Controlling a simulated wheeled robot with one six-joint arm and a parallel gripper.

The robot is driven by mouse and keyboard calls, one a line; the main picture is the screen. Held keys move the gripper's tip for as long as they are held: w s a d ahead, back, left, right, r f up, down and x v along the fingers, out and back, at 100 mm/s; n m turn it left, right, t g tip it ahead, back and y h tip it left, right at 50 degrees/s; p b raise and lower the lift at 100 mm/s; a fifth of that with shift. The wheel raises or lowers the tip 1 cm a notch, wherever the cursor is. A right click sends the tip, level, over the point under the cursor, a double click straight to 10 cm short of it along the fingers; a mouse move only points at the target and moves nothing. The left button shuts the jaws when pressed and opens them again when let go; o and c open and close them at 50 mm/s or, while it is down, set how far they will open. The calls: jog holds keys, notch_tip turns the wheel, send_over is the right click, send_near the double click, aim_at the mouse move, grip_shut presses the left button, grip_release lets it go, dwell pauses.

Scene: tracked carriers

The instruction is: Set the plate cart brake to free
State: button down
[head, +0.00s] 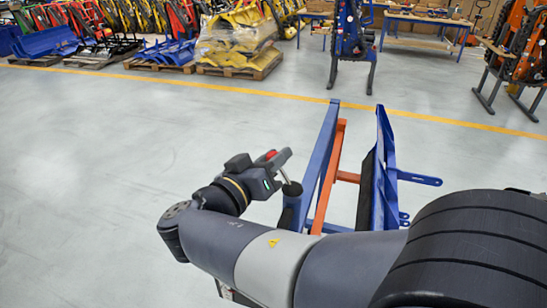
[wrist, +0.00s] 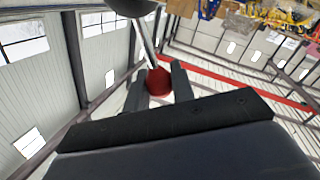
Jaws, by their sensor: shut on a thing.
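The plate cart stands right of centre in the head view, with a blue frame (head: 320,152), an orange inner frame (head: 330,178) and an upright blue plate (head: 384,185). The brake lever is a thin metal rod (head: 285,177) rising from a dark pivot (head: 292,190) at the cart's near left corner. My gripper (head: 280,158) is shut on the lever's red knob (wrist: 159,82). In the wrist view the knob sits between the two dark fingers, and the rod runs up to the round black pivot (wrist: 132,6). My arm hides the cart's near end.
Pale floor to the left of the cart is clear. A yellow line (head: 240,91) crosses the floor behind it. Beyond stand a blue upright rack (head: 352,40), a workbench (head: 425,20), pallets with wrapped yellow parts (head: 240,45) and an orange rack (head: 515,55) at right.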

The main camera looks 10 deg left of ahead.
aim_at(291, 184)
jog(key=shift+d+f+b, duration=0.1)
jog(key=shift+d+b, duration=0.05)
jog(key=shift+b, duration=0.7)
jog(key=m+b, duration=0.1)
jog(key=b, duration=0.3)
jog(key=shift+d+m, duration=0.3)
jog(key=shift+d, duration=0.1)
jog(key=m+b, duration=0.1)
jog(key=b, duration=0.2)
jog(key=d+m+b, duration=0.1)
jog(key=b, duration=0.1)
jog(key=d+m+g+y+b, duration=0.1)
jog(key=b, duration=0.2)
jog(key=shift+s+d+r+b, duration=0.15)
jog(key=shift+d+r+b, duration=0.1)
jog(key=shift+b, duration=0.1)
jog(key=d+m+y+b, duration=0.1)
jog(key=d+m+b, duration=0.1)
jog(key=b, duration=0.3)
jog(key=d+m+g+y+b, duration=0.1)
jog(key=d+m+b, duration=0.1)
jog(key=b, duration=0.3)
jog(key=shift+s+f+m+b, duration=0.2)
jog(key=shift+m+b, duration=0.2)
jog(key=shift+m, duration=0.3)
jog(key=shift+d, duration=0.1)
jog(key=c, duration=1.2)
grip_release()
jog(key=shift+r, duration=0.1)
jog(key=shift+c, duration=0.2)
